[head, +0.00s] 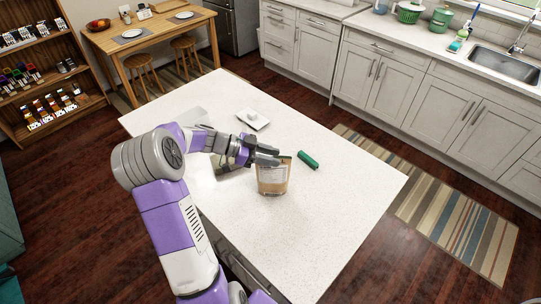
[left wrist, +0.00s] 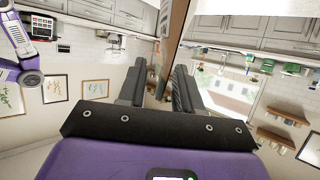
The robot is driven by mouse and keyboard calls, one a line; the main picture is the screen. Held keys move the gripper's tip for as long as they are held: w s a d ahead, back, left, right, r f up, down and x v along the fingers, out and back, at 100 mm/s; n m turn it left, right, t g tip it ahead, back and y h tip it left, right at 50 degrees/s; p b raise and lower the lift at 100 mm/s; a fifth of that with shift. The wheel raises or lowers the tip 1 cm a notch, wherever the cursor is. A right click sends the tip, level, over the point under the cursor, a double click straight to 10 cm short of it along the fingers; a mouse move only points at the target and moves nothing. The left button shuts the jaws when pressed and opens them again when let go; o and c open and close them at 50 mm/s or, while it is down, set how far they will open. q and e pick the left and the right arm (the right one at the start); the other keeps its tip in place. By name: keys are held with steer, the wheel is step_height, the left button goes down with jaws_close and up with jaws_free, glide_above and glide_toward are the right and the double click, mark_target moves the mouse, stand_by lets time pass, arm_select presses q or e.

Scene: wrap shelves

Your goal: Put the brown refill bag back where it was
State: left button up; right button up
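The brown refill bag (head: 273,180) is upright at the middle of the white island top (head: 330,215), with a pale label on its front. I cannot tell whether its base touches the top. My left gripper (head: 266,155) is at the bag's upper edge, its two fingers on either side of it. In the left wrist view the bag (left wrist: 174,40) shows as a brown panel between the fingers (left wrist: 157,88), with a gap on the left finger's side. The gripper looks open around the bag. My right gripper is not seen.
A green cylinder (head: 308,159) lies just right of the bag. A white square dish (head: 252,119) is behind the gripper. A wooden shelf (head: 48,75) with several small packs stands at far left. The front and right of the island top are clear.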

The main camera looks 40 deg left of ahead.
arm_select(q)
steer(key=v, duration=1.2)
steer(key=shift+b, duration=0.4)
